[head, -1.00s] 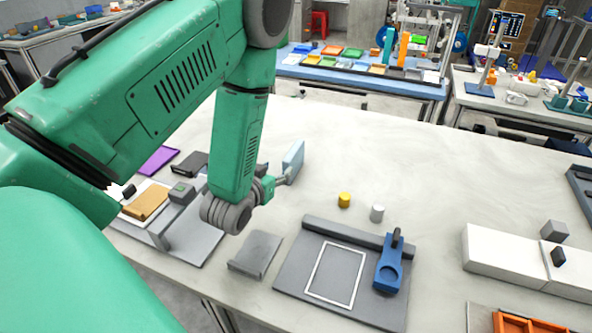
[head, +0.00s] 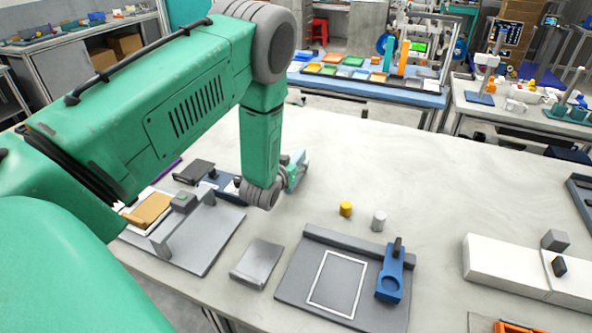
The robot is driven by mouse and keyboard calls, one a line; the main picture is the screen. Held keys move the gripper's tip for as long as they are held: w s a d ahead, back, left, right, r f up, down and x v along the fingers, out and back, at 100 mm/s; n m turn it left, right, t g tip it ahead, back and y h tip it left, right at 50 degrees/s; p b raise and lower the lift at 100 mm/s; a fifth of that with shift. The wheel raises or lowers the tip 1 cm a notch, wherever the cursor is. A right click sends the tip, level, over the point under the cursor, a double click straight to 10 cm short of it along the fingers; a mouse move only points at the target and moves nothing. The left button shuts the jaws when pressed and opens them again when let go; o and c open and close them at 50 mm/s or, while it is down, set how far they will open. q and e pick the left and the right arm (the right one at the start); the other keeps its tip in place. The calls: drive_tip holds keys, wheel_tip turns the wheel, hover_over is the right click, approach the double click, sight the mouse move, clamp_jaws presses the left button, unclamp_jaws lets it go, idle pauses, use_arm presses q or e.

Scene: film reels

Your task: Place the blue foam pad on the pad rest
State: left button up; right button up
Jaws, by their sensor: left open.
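A light blue pad (head: 301,160), which looks like the blue foam pad, stands upright on the table just right of my left wrist. My left gripper (head: 292,174) is at it, with its fingers open beside or around the pad; the overlap hides whether they touch it. A grey sloped block (head: 257,263), possibly the pad rest, stands nearer the front edge, below my left gripper in the picture, with nothing on it. My right gripper is not in view.
A dark grey board (head: 300,288) with a white outline and blue clamp (head: 391,275) lies at front centre. Yellow (head: 346,209) and grey (head: 379,221) cylinders stand behind it. A grey fixture (head: 205,250) is at left, white blocks (head: 500,262) at right. The table's back middle is clear.

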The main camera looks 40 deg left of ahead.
use_arm(q)
drive_tip(key=shift+w+a+f, duration=0.2)
drive_tip(key=shift+w, duration=0.15)
drive_tip(key=shift+d+r, duration=0.1)
clamp_jaws()
drive_tip(key=shift+r, duration=0.1)
wheel_tip(320, 180, up, 10)
drive_tip(key=shift+f, duration=0.15)
